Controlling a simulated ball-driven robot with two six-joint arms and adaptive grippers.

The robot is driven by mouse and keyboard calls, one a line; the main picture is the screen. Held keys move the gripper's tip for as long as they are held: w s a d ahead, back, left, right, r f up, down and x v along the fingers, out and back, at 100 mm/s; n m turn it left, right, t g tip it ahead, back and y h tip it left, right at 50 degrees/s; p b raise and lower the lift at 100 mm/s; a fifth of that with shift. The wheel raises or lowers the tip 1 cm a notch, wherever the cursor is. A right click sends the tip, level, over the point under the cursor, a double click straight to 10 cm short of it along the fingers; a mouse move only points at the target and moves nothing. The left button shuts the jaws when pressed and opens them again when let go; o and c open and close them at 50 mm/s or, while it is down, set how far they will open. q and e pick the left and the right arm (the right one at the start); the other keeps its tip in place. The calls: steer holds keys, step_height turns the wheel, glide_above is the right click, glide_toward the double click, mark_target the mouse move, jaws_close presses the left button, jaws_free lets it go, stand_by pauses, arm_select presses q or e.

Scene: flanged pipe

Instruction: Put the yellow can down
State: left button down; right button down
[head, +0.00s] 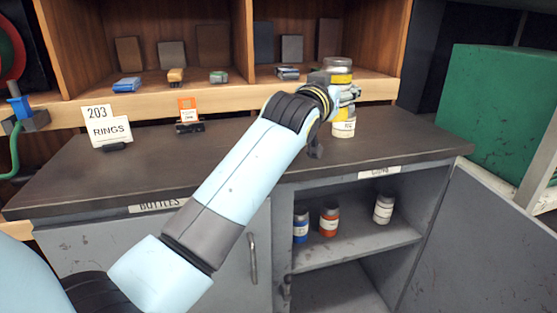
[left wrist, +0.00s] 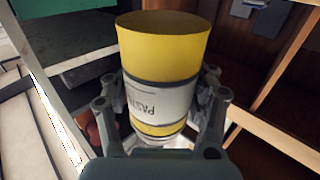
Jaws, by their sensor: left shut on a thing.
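The yellow can (left wrist: 163,50) has a white label with dark lettering and grey bands. In the left wrist view it stands between the two fingers of my left gripper (left wrist: 160,105), which is shut on it. In the head view my left gripper (head: 345,95) is over the right part of the counter. A grey lid and yellow band (head: 338,77) show above it. Yellow and a white label (head: 344,125) show below it, at the counter. I cannot tell whether this lower part is the same can or another one. My right gripper is not in view.
The grey counter (head: 230,150) is clear in its middle. A "203 RINGS" sign (head: 107,128) and an orange tag (head: 188,108) stand at the left. Wooden cubbies (head: 215,85) rise behind. Several jars (head: 329,220) stand in the open cabinet below. A green box (head: 495,110) is at right.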

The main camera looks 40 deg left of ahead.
arm_select(q)
steer(key=s+a+f, duration=0.2)
steer(key=a, duration=0.1)
steer(key=s+a+f, duration=0.2)
steer(key=a, duration=0.1)
steer(key=s+a+f, duration=0.3)
steer(key=shift+a+b, duration=0.1)
steer(key=shift+b, duration=0.2)
steer(key=shift+f+b, duration=0.7)
steer(key=shift+f, duration=1.05)
steer(key=shift+f, duration=0.2)
steer(key=shift+c, duration=1.7)
jaws_free()
